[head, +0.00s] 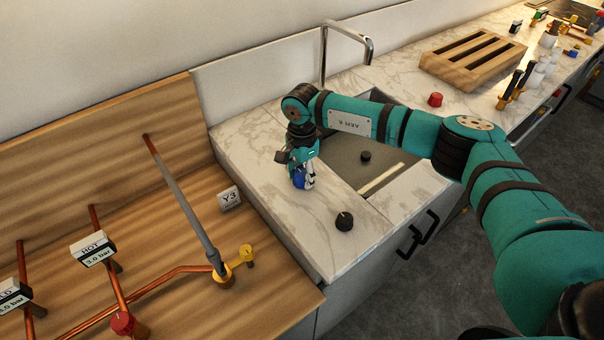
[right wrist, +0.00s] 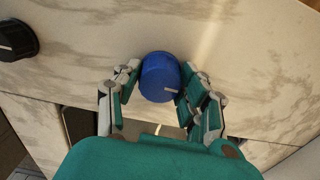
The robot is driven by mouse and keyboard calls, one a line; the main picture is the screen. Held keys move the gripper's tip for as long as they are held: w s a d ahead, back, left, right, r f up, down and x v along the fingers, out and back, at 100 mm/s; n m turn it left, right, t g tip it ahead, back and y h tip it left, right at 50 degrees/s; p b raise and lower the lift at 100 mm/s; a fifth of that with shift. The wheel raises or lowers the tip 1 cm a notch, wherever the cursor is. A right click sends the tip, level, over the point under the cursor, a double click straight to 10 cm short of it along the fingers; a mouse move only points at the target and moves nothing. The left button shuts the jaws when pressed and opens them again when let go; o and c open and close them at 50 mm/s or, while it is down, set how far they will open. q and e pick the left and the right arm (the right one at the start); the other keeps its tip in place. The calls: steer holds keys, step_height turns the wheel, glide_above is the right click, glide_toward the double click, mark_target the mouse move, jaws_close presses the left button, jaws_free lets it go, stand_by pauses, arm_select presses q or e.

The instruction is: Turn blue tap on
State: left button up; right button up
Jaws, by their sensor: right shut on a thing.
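The blue tap (right wrist: 160,78) is a round blue knob with a pale line on it, set on the marble counter. In the head view the blue tap (head: 299,180) shows only in part behind my fingers. My right gripper (right wrist: 155,85) reaches down over the counter with its two fingers on either side of the knob, shut on it. In the head view my right gripper (head: 304,182) stands at the counter left of the sink. My left gripper is not in view.
A black knob (head: 344,221) stands on the counter near its front corner. The sink (head: 385,160) with a tall faucet (head: 323,55) lies behind my right arm. Copper pipes, a red valve (head: 122,322) and a yellow valve (head: 246,253) are on the wooden bench at left.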

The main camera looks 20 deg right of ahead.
mark_target(302, 173)
steer(key=m+b, duration=0.2)
steer(key=m, duration=0.1)
steer(key=shift+f+b, duration=0.1)
steer(key=shift+b, duration=0.2)
steer(key=m+b, duration=0.3)
steer(key=m, duration=0.2)
steer(key=shift+m, duration=0.3)
steer(key=m+b, duration=0.2)
steer(key=m, duration=0.2)
steer(key=shift+m, duration=0.3)
steer(key=m+b, duration=0.1)
steer(key=m, duration=0.3)
steer(key=shift+m+b, duration=0.3)
steer(key=o, duration=1.2)
steer(key=shift+c, duration=0.2)
steer(key=shift+r, duration=0.2)
step_height(302, 173, up, 12)
